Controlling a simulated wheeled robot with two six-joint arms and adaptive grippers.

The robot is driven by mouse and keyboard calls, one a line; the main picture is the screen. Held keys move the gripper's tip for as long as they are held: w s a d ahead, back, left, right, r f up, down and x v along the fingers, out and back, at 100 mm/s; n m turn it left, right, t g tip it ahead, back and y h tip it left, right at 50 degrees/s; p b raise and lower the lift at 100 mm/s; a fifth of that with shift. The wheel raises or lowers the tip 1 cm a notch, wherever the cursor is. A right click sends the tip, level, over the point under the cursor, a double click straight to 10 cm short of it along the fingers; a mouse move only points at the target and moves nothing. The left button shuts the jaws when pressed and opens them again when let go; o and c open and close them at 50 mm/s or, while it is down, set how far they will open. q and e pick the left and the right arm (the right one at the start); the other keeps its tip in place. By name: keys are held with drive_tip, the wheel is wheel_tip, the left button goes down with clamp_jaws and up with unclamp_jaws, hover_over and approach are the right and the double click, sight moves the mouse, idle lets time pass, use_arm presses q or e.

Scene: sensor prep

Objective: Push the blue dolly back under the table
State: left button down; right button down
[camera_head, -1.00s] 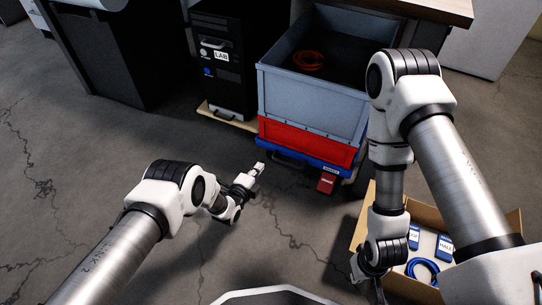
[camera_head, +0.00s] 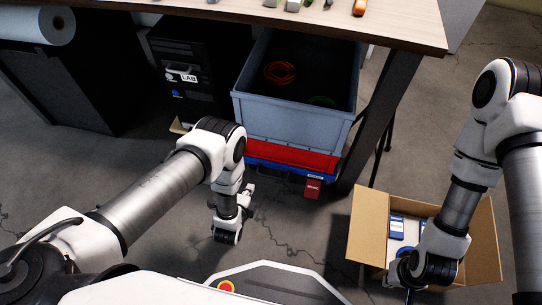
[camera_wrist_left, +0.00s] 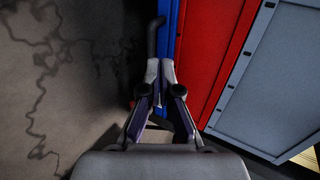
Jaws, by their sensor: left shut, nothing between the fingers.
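The blue dolly (camera_head: 290,171) shows as a low blue edge under a red crate (camera_head: 300,158) and a grey bin (camera_head: 285,124). Its load stands at the table's front, with the bin's rear under the tabletop. My left gripper (camera_head: 249,190) is low in front of the dolly. In the left wrist view its fingertips (camera_wrist_left: 160,67) are together and empty, close to the dolly's blue edge (camera_wrist_left: 167,30) and a dark handle (camera_wrist_left: 154,36). I cannot tell whether they touch. My right gripper (camera_head: 408,291) is at the cardboard box; its fingers are largely hidden.
The table (camera_head: 410,28) stands above, its leg (camera_head: 375,125) right of the bin. A black LAB computer (camera_head: 183,75) stands left of the bin. A red tag (camera_head: 313,188) hangs at the dolly's front. An open cardboard box (camera_head: 368,235) lies at the right. The floor (camera_head: 300,230) between is clear.

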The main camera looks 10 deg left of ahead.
use_arm(q)
drive_tip(key=b, duration=0.5)
approach(261, 162)
wheel_tip(261, 162, down, 4)
drive_tip(key=w, duration=0.3)
drive_tip(key=w+b, duration=0.1)
drive_tip(key=w, duration=0.1)
drive_tip(key=shift+d, duration=0.25)
drive_tip(key=shift+w+r, duration=0.2)
drive_tip(key=shift+w, duration=0.2)
drive_tip(key=shift+w+b, duration=0.15)
drive_tip(key=shift+b, duration=0.25)
